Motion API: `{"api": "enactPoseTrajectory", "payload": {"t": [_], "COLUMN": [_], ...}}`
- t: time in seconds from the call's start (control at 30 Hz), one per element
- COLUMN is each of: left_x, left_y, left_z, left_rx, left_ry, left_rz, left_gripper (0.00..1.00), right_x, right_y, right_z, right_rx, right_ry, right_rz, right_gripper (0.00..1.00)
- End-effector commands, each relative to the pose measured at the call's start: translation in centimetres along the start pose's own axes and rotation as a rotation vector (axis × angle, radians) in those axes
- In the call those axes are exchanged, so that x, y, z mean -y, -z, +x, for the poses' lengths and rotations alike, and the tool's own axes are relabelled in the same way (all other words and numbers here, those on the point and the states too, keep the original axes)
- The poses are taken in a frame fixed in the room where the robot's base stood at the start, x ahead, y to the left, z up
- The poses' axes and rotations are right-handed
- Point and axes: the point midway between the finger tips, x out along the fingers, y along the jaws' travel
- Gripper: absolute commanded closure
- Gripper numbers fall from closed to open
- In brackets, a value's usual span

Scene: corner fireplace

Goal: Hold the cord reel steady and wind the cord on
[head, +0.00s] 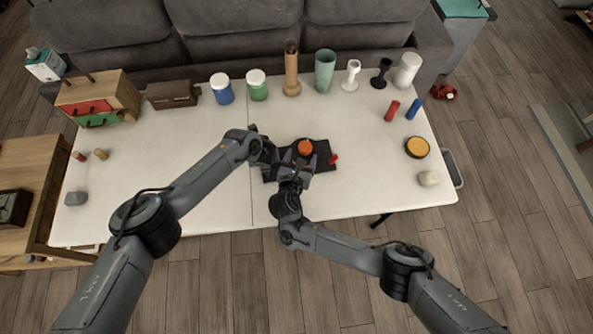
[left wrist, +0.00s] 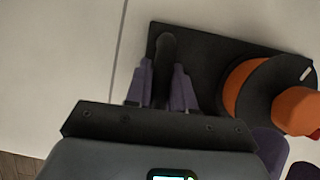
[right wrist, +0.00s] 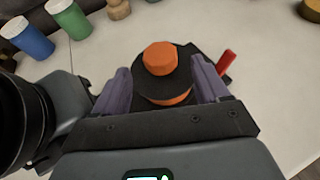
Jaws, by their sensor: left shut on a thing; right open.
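The cord reel has an orange knob (head: 305,147) on top, a black flange (right wrist: 183,76) and an orange drum (left wrist: 236,84). It stands on a dark rectangular base (head: 325,152) on the white table. My left gripper (left wrist: 162,82) is shut on an upright black handle (left wrist: 165,52) at the base's left end. My right gripper (right wrist: 160,72) is open, with its purple fingers on either side of the reel; whether they touch it I cannot tell. A small red piece (right wrist: 226,62) sits just right of the reel, also seen in the head view (head: 333,159). No loose cord is clearly visible.
Jars, cups and a wooden pepper mill (head: 291,70) line the back of the table (head: 190,150). Red (head: 392,110) and blue (head: 413,109) cylinders, a yellow-topped round tin (head: 417,147) and a pale stone (head: 428,178) are at the right. The left-middle tabletop is clear.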

Motion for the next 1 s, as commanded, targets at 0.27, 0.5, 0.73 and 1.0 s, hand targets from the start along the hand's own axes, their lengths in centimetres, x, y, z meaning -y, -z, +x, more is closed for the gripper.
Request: {"api": "enactPoseTrajectory", "payload": {"t": [0.27, 0.5, 0.73, 1.0], "left_x": [0.1, 0.1, 0.1, 0.1], "left_y": [0.0, 0.0, 0.0, 0.0], "left_z": [0.0, 0.0, 0.0, 0.0], "left_rx": [0.0, 0.0, 0.0, 0.0], "left_ry": [0.001, 0.001, 0.001, 0.001], "left_rz": [0.0, 0.0, 0.0, 0.0], "left_gripper": [1.0, 1.0, 1.0, 1.0], "right_x": [0.0, 0.1, 0.1, 0.1], "right_y": [0.1, 0.1, 0.1, 0.1], "right_z": [-4.7, -6.7, -7.1, -7.0], "right_rx": [-0.003, -0.002, -0.003, -0.003], "right_ry": [-0.001, 0.0, 0.001, 0.001], "right_rz": [0.001, 0.0, -0.001, -0.001], "right_gripper": [0.26, 0.26, 0.26, 0.26]}}
